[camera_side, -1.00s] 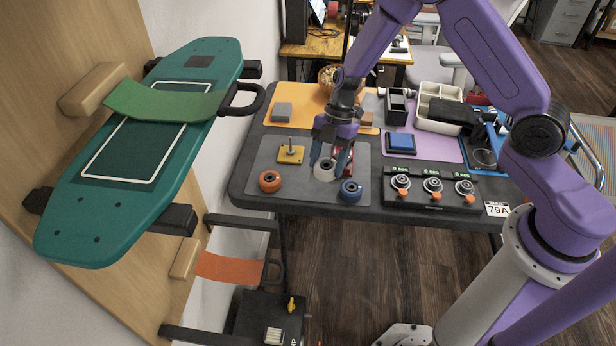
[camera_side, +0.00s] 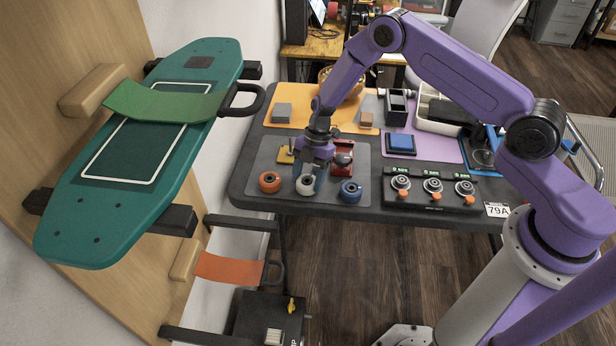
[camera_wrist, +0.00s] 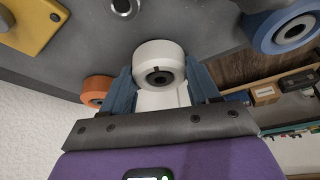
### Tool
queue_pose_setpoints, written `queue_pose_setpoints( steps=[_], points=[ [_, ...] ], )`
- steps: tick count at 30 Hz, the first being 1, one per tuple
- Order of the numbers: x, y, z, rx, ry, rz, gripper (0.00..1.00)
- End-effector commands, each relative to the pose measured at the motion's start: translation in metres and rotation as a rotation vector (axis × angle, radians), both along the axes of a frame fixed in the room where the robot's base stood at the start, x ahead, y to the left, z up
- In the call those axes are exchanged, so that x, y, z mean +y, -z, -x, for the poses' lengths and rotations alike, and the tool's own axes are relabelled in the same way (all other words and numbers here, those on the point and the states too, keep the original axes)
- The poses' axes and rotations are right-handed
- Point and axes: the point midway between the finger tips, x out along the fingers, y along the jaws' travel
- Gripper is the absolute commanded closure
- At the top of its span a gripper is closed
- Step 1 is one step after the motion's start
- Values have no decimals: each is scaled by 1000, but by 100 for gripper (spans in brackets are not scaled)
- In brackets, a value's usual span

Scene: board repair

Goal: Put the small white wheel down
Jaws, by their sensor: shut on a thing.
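The small white wheel (camera_side: 305,184) is between the fingers of my gripper (camera_side: 308,180), over the front part of the grey mat (camera_side: 348,150). In the wrist view the white wheel (camera_wrist: 158,65) sits between my two blue fingertips (camera_wrist: 160,82), which are shut on it from both sides. Its dark bearing hole faces the camera. In the side view it is low, between the orange wheel and the blue wheel. I cannot tell whether it touches the mat.
An orange wheel (camera_side: 269,182) is just left and a blue wheel (camera_side: 350,191) just right. A red and dark device (camera_side: 342,158) and a yellow plate with a post (camera_side: 285,156) stand behind. The table's front edge is close.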

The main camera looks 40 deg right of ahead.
Motion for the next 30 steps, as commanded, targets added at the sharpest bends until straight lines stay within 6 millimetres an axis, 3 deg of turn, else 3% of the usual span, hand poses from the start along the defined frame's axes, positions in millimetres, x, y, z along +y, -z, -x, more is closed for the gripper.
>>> queue_pose_setpoints(
  steps=[10, 11, 12, 13, 23, 30],
  points=[
    [0, 3, 0, 0, 0, 0, 73],
    [0, 3, 0, 0, 0, 0, 33],
    [0, 2, 0, 0, 0, 0, 20],
    [0, 2, 0, 0, 0, 0, 14],
    [0, 1, 0, 0, -1, 0, 14],
    [-10, -27, -5, -4, 2, 0, 14]
  ],
)
